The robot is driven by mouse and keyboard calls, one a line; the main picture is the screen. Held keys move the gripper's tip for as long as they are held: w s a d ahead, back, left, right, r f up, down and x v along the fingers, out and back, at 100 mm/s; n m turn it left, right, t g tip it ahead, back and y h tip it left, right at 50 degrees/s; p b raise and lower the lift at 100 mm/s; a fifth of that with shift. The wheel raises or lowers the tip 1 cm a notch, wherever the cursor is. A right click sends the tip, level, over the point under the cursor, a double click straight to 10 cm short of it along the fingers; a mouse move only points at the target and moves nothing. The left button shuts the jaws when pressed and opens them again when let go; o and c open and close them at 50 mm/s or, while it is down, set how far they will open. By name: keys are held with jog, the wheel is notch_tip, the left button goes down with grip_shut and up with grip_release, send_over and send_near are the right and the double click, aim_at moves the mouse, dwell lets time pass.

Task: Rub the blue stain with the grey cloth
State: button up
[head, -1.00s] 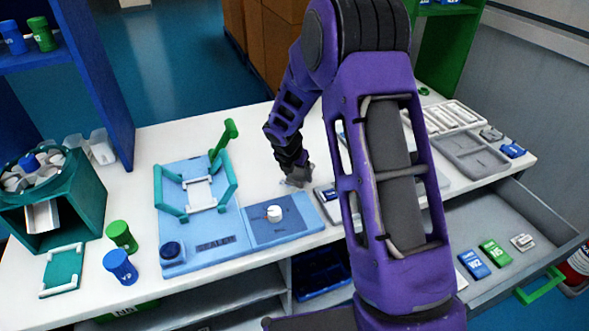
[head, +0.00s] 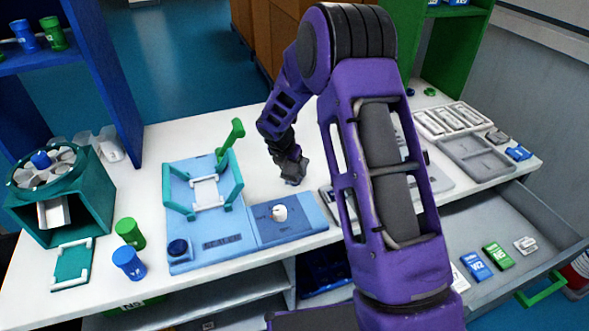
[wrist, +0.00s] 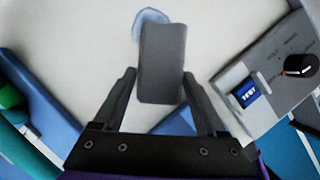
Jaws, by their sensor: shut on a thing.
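The grey cloth (wrist: 163,62) is a flat dark grey block between the fingers of my gripper (wrist: 160,92) in the wrist view. My gripper is shut on it. The blue stain (wrist: 150,16) is a pale blue patch with a darker rim on the white tabletop. The cloth's far end overlaps the stain's near part and hides it; whether it presses on the surface I cannot tell.
A blue station (head: 205,245) with a green-handled frame stands left of my gripper. A grey tester (wrist: 265,85) with a blue insert and black knob lies to the right in the wrist view. An open drawer (head: 520,225) holds small boxes. White tabletop is free behind my gripper.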

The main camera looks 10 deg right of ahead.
aim_at(296, 175)
jog(key=shift+w+a+r, duration=0.1)
jog(key=shift+w+a, duration=0.15)
jog(key=shift+w, duration=0.95)
jog(key=shift+w+a+f, duration=0.1)
jog(key=shift+w+a, duration=0.15)
jog(key=shift+w, duration=0.95)
jog(key=shift+w+a+r, duration=0.1)
jog(key=shift+w+a, duration=0.15)
jog(key=shift+w, duration=0.95)
jog(key=shift+w+a+r, duration=0.1)
jog(key=shift+w, duration=0.6)
jog(key=shift+r, duration=0.1)
jog(key=shift+s+d+r+b, duration=0.1)
jog(key=shift+s+d, duration=0.3)
jog(key=shift+s, duration=1.55)
jog(key=shift+s+d+r+b, duration=0.15)
jog(key=shift+s+d, duration=0.2)
jog(key=shift+s, duration=1.65)
jog(key=shift+s+d+r+b, duration=0.1)
jog(key=shift+s+d, duration=0.3)
jog(key=shift+s, duration=1.55)
notch_tip(296, 175, up, 2)
jog(key=shift+r+p, duration=0.1)
jog(key=shift+p, duration=0.45)
jog(key=shift+r, duration=1.85)
